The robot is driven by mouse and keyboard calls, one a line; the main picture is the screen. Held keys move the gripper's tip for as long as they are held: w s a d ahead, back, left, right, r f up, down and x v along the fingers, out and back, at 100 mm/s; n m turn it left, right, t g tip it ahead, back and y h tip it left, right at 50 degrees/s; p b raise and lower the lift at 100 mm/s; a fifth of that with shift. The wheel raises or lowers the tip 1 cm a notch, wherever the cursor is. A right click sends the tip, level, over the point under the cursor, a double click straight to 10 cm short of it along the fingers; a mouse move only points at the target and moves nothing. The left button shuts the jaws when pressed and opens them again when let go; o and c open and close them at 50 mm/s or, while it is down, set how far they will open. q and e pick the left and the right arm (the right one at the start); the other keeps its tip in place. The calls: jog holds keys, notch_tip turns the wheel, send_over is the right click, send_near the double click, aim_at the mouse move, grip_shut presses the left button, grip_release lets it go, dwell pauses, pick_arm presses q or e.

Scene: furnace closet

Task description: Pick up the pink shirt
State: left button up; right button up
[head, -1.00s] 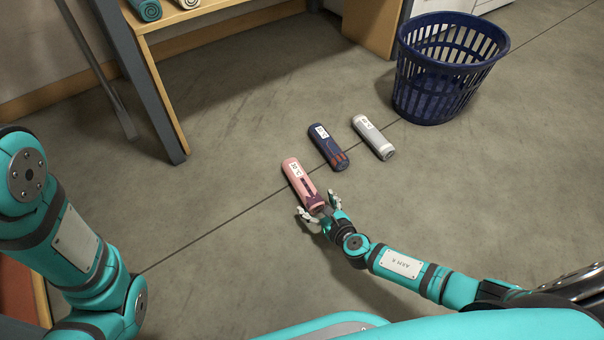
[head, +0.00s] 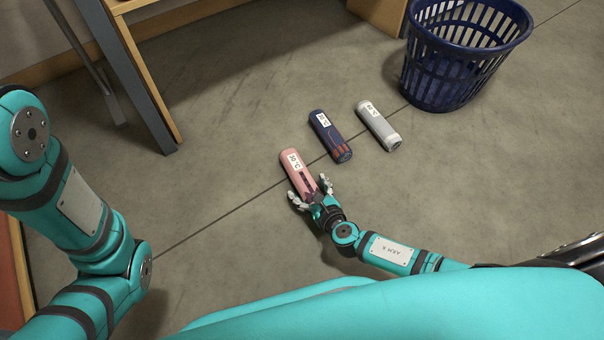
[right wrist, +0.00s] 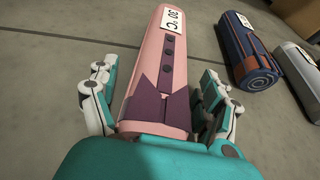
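The pink shirt (head: 293,165) is a rolled bundle with a purple collar, dark buttons and a white "30 °C" label, lying on the floor. In the right wrist view the shirt (right wrist: 165,58) runs away from the palm. My right gripper (head: 310,192) is at the near, collar end of the roll. Its fingers stand on either side of the shirt, and the right wrist view shows the open gripper (right wrist: 160,105) straddling it. A narrow gap seems to show on the right side; contact on the left is unclear. My left gripper is outside the view; only its arm shows.
A navy roll (head: 329,136) and a grey roll (head: 378,126) lie to the right of the shirt. A blue laundry basket (head: 430,75) stands at upper right. A wooden shelf or table with a grey leg (head: 140,85) is at upper left. Floor around the rolls is clear.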

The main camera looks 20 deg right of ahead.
jog(key=c, duration=1.3)
jog(key=shift+r, duration=0.1)
